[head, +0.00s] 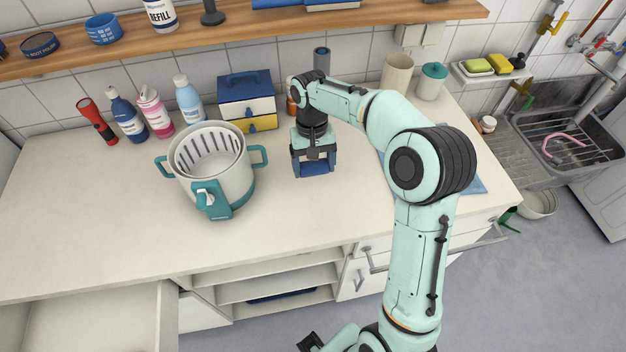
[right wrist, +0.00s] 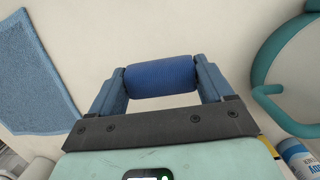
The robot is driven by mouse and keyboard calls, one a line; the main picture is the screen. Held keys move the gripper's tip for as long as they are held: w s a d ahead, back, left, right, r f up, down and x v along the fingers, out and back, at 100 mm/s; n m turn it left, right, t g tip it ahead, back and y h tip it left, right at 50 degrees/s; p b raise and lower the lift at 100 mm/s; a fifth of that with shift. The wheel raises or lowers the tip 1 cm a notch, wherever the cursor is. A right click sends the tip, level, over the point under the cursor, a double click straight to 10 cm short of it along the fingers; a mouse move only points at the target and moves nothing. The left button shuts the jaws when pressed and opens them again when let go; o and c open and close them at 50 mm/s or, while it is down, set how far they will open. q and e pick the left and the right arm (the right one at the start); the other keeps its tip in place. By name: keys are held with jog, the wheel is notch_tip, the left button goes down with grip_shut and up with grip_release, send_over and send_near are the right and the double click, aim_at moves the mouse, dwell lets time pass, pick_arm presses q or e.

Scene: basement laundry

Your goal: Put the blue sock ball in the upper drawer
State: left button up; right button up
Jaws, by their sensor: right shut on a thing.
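The blue sock ball (head: 315,169) is between the fingers of my right gripper (head: 313,166), over the counter right of the white pot. In the right wrist view the sock ball (right wrist: 162,77) is a ribbed dark-blue roll, gripped at both ends by the blue fingers (right wrist: 161,84). I cannot tell whether it touches the counter. An open, empty-looking drawer (head: 95,322) shows at the lower left, below the counter edge. A small chest (head: 247,109) with a blue top, white upper front and yellow lower front stands at the wall. My left gripper does not show clearly.
A white pot (head: 237,181) with teal handles and a basket stands left of my gripper. Several bottles (head: 188,103) stand behind it. A blue cloth (head: 473,183) lies to the right, near the sink (head: 570,145). The counter's left front (head: 90,230) is clear.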

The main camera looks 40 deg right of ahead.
aim_at(313, 187)
jog(key=shift+f+b, duration=0.3)
jog(key=shift+f, duration=2.8)
jog(key=shift+f, duration=0.1)
